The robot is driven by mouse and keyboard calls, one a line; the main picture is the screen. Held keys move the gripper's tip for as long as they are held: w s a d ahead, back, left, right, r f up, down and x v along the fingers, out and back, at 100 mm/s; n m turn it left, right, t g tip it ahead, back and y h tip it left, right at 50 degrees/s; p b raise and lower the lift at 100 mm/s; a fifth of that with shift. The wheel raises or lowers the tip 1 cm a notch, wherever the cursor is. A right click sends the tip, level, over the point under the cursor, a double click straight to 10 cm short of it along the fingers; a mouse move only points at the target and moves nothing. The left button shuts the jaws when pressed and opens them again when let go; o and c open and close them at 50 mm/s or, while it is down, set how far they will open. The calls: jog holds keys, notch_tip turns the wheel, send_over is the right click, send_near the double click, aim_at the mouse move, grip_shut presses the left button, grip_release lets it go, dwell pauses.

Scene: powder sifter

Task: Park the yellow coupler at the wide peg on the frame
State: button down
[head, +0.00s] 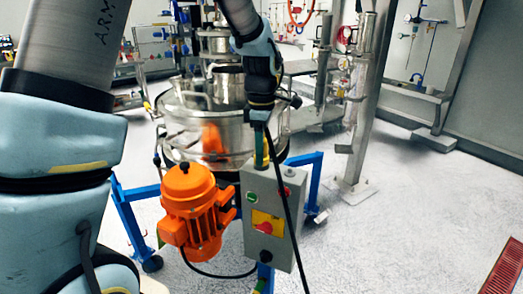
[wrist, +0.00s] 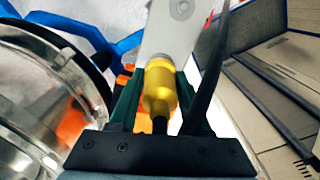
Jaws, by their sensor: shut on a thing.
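My gripper (wrist: 160,80) has its two dark green fingers shut around the yellow coupler (wrist: 160,95). A black lead comes out of the coupler's end nearest the palm. The coupler's far end meets or overlaps a pale grey plate (wrist: 172,32) with a round disc on it; I cannot tell whether they touch. In the head view my gripper (head: 262,146) points down just above the grey control box (head: 268,215), and only a bit of yellow shows there. The blue frame (head: 127,215) stands below and around the sifter. I cannot make out the wide peg.
The orange motor (head: 193,205) is left of the control box. The round steel sifter (head: 225,135) stands behind. A black cable (head: 285,180) hangs in front of the box, and it also passes beside the right finger in the wrist view (wrist: 212,75). Open floor lies right.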

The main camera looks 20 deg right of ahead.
jog(key=shift+f, duration=0.35)
jog(key=shift+c, duration=1.4)
grip_release()
jog(key=shift+r, duration=0.1)
notch_tip(320, 180, up, 11)
jog(key=b, duration=0.3)
jog(key=s+a+f+m, duration=0.1)
jog(key=a+f+m, duration=0.3)
jog(key=a, duration=0.6)
jog(key=s+a+f+m+t, duration=0.1)
jog(key=a+f+m, duration=0.3)
jog(key=a, duration=0.6)
jog(key=s+a+f+m, duration=0.2)
jog(key=a+f+m, duration=0.2)
jog(key=a, duration=0.6)
jog(key=shift+f+t, duration=0.3)
jog(key=shift+f, duration=0.55)
